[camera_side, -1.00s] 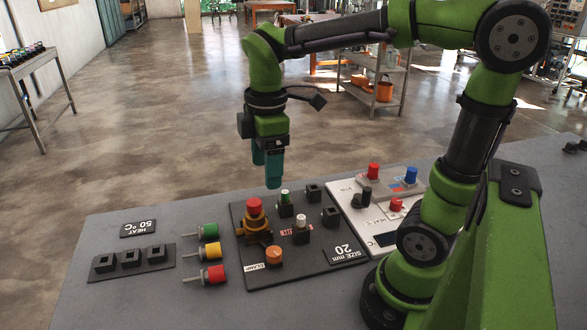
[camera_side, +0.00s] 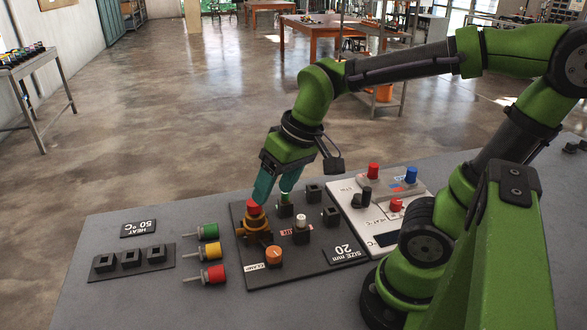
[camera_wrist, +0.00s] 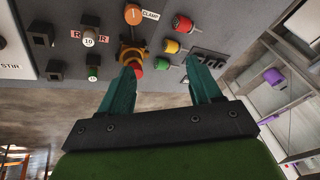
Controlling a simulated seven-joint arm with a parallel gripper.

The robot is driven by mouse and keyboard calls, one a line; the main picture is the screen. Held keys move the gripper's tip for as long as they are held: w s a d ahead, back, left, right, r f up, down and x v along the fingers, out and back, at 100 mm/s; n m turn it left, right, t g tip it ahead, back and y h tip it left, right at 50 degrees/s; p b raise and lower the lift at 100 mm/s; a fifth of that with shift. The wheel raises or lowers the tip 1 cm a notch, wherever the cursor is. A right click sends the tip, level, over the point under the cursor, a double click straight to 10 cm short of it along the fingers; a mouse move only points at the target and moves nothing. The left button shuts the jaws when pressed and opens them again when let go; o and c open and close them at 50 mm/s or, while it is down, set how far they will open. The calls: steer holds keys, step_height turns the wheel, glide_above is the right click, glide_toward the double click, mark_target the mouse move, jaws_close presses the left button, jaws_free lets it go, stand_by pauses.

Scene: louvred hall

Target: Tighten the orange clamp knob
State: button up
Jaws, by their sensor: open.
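The orange clamp knob (camera_side: 274,255) sits on the dark board (camera_side: 313,271) beside the CLAMP label. It shows at the top of the wrist view (camera_wrist: 133,14). A brass-coloured fixture with a red top (camera_side: 254,208) stands on the same board, behind and left of the knob. My gripper (camera_side: 270,204) is open and tilted, with teal fingers low over the back of the board. One finger is close to the red top in the side view; I cannot tell if they touch. In the wrist view nothing sits between the fingertips (camera_wrist: 165,75).
Green, yellow and red handled plugs (camera_side: 210,252) lie left of the board, by a black block of empty sockets (camera_side: 131,259). Green-topped and white-topped (camera_side: 301,223) pegs stand on the board. A white panel (camera_side: 383,207) with red and blue knobs lies to the right.

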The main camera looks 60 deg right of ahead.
mark_target(274, 252)
steer(key=f+n+g, duration=0.1)
steer(key=f, duration=0.5)
steer(key=w+f+n+g+h, duration=0.1)
steer(key=f, duration=0.5)
steer(key=w+d+f+n+g, duration=0.1)
steer(key=f+g, duration=0.1)
steer(key=f, duration=0.4)
steer(key=shift+d+f+h, duration=0.1)
steer(key=shift+h, duration=0.2)
steer(key=shift+c, duration=0.3)
steer(key=c, duration=1)
steer(key=m, duration=0.4)
steer(key=o, duration=1.1)
steer(key=shift+c, duration=0.2)
